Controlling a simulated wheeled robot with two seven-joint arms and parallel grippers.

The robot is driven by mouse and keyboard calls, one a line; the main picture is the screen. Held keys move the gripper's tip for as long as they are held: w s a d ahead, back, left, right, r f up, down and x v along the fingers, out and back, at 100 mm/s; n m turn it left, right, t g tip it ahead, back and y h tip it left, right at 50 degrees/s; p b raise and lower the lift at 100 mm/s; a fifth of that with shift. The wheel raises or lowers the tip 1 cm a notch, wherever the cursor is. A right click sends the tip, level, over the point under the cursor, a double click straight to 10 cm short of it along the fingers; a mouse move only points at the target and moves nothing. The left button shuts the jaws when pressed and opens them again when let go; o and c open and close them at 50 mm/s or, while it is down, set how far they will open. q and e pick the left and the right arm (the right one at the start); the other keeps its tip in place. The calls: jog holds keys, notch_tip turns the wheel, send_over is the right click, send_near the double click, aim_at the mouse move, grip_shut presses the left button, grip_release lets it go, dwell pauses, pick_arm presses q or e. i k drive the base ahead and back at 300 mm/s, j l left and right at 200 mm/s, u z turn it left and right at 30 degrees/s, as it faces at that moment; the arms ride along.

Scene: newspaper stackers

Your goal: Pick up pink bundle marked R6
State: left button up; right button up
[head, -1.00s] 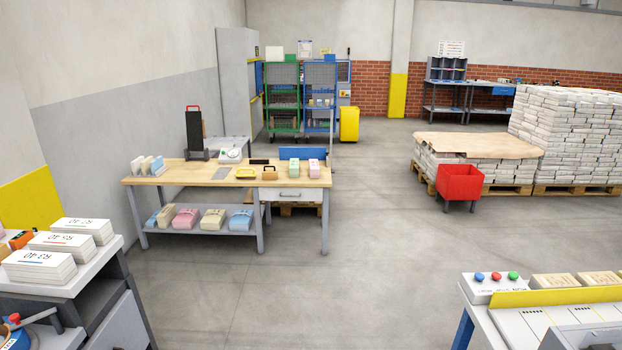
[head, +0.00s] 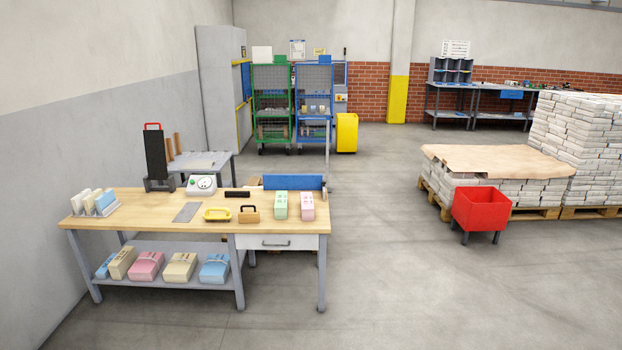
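A pink bundle (head: 307,206) stands on the wooden top of the workbench (head: 150,208), near its right end, beside a green bundle (head: 281,205). Another pink bundle (head: 147,266) lies on the bench's lower shelf, between a beige bundle (head: 122,262) and a second beige bundle (head: 180,268). The markings on both pink bundles are too small to read, so I cannot tell which is R6. Neither of my grippers is in view.
A blue bundle (head: 215,268) is also on the shelf. A red bin (head: 481,210) stands right, before stacked pallets (head: 500,165). Open floor lies in front and right.

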aim_at(306, 201)
jog(key=i+z, duration=0.15)
jog(key=i, duration=0.45)
jog(key=i+z, duration=0.2)
jog(key=i, duration=0.45)
jog(key=i+j+z, duration=0.15)
jog(key=i, duration=0.45)
jog(key=i+l+u, duration=0.15)
jog(key=i+l, duration=0.25)
jog(key=i+l+u, duration=0.2)
jog(key=i+l, duration=0.25)
jog(key=i+l+u, duration=0.15)
jog(key=i+l, duration=0.2)
jog(key=l, duration=0.15)
jog(key=i+l+u, duration=0.15)
jog(key=i+l, duration=0.2)
jog(key=l, duration=0.2)
